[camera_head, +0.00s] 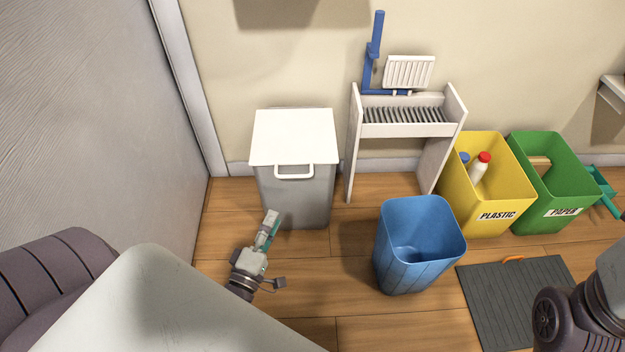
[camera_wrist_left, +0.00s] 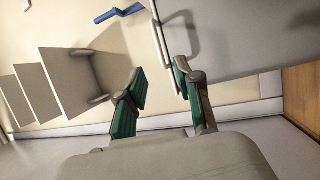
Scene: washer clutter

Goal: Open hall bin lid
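The hall bin (camera_head: 296,200) is a grey box with a flat white lid (camera_head: 293,135) and stands against the wall. The lid lies shut, and a white U-shaped handle (camera_head: 294,171) sticks out at its front edge. My left gripper (camera_head: 271,226) is in front of the bin's lower left front, below the handle in the picture. In the left wrist view my left gripper (camera_wrist_left: 161,85) has its green-padded fingers apart with nothing between them. The grey bin side (camera_wrist_left: 240,35) fills the upper right there, close to one finger. My right gripper is out of the frame.
A blue open bin (camera_head: 420,245) stands right of the hall bin. A white rack (camera_head: 405,129) is by the wall. A yellow plastic bin (camera_head: 490,185), a green paper bin (camera_head: 550,185) and a dark mat (camera_head: 520,295) lie further right. A grey door-like panel (camera_head: 90,110) is at left.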

